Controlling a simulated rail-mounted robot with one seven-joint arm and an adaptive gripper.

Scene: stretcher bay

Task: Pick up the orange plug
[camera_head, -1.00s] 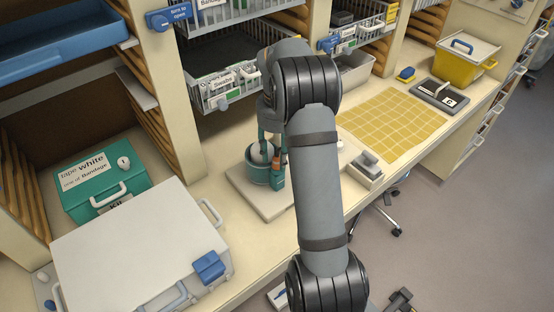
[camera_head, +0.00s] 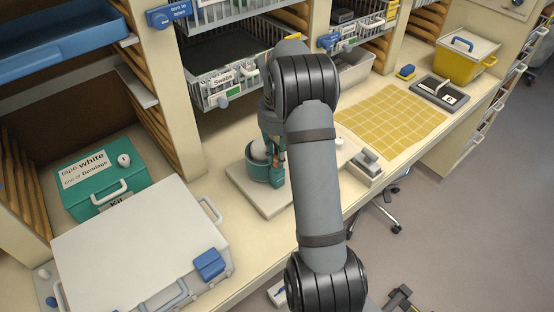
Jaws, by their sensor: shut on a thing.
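The orange plug (camera_head: 281,157) shows only as a small patch of orange at the lower end of my gripper (camera_head: 274,151). My gripper is shut on it, pointing down, and my arm hides most of the gripper and part of the plug. Just left of the plug stands a round teal holder (camera_head: 259,172) with a whitish thing in it. A slim teal piece (camera_head: 278,181) is below the plug. I cannot tell whether the plug is clear of what lies beneath it.
A pale board (camera_head: 266,200) lies under the holder. A white case (camera_head: 135,245) and a green kit box (camera_head: 82,200) are to the left. Wire baskets (camera_head: 228,84) hang behind. A yellow gridded mat (camera_head: 392,118) and a small grey-white block (camera_head: 368,163) are to the right.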

